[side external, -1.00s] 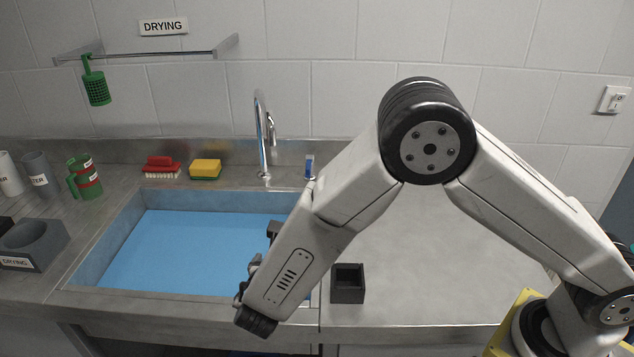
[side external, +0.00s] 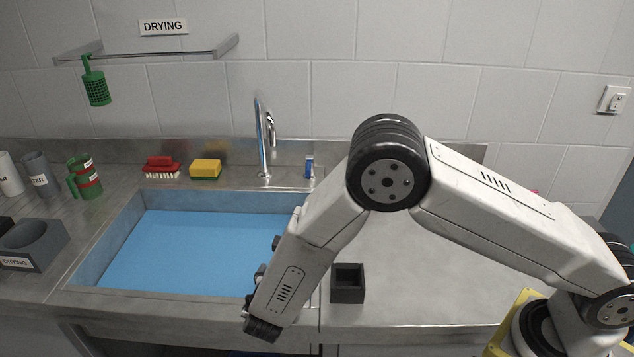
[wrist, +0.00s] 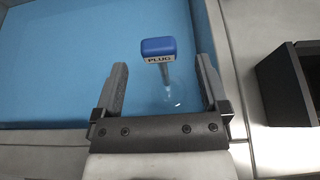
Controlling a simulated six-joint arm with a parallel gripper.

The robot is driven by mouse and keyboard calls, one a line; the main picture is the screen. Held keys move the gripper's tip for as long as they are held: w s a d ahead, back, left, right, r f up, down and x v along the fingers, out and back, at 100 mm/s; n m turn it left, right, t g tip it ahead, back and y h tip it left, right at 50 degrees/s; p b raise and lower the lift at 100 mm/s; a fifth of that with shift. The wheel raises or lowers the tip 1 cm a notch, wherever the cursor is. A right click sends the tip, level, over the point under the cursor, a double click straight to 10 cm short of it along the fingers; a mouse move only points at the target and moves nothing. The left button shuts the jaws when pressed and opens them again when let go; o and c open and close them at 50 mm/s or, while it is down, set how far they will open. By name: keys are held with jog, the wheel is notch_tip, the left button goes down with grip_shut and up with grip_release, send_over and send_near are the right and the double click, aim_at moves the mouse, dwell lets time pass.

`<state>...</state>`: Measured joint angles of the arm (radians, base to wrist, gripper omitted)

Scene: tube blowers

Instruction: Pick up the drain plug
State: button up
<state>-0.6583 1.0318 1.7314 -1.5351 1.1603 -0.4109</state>
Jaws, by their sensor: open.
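The drain plug (wrist: 160,49) has a blue top with a "PLUG" label and a thin stem. In the wrist view it stands in the blue-floored sink, ahead of and between my gripper's fingers. My gripper (wrist: 160,78) is open, with one finger on each side of the plug's stem and a gap on both sides. In the side view my gripper (side external: 266,262) is partly hidden behind my own wrist, over the right part of the sink (side external: 85,262). The plug is hidden there.
A small dark open box (side external: 348,284) stands on the counter right of the sink; it also shows at the wrist view's right edge (wrist: 282,85). A faucet (side external: 263,140), a yellow sponge (side external: 205,168) and a red brush (side external: 161,167) are behind the sink. The right counter is mostly clear.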

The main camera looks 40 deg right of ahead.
jog(key=x, duration=0.5)
dwell(0.3)
dwell(0.4)
grip_shut()
